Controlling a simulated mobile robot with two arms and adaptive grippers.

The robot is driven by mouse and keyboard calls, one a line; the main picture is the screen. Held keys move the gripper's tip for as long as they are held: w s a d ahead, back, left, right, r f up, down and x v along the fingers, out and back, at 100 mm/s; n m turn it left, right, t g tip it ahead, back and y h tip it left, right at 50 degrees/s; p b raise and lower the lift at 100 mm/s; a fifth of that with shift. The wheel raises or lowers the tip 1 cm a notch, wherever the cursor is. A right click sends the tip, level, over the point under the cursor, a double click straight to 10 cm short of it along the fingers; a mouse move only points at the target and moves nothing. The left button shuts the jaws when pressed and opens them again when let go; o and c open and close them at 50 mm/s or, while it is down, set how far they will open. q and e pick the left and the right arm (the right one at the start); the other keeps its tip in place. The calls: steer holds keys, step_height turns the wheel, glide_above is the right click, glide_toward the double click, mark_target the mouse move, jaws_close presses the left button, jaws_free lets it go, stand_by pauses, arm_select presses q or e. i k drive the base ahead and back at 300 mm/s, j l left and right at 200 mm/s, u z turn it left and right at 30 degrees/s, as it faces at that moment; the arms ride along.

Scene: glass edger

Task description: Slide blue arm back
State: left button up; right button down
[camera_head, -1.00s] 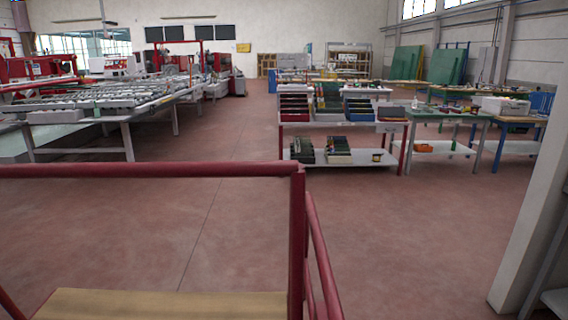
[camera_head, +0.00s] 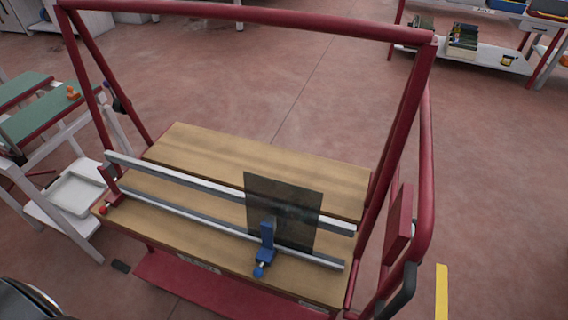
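The blue arm (camera_head: 267,243) is a small upright blue piece with a round blue knob at its lower end. It sits at the front right of a wooden-topped bench (camera_head: 200,150) framed in red tube. The pane stands upright near two pale rails (camera_head: 180,208) that run along the bench. I cannot tell whether the blue arm touches the pane. Neither of my grippers shows in the head view.
A red tube frame (camera_head: 250,14) rises over the bench. At the left are green-topped tables (camera_head: 40,118) and a white tray (camera_head: 80,192). A shelf with dark items (camera_head: 462,40) stands at the back right. The red floor behind the bench is clear.

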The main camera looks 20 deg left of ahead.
mark_target(267, 251)
steer(key=u, duration=0.75)
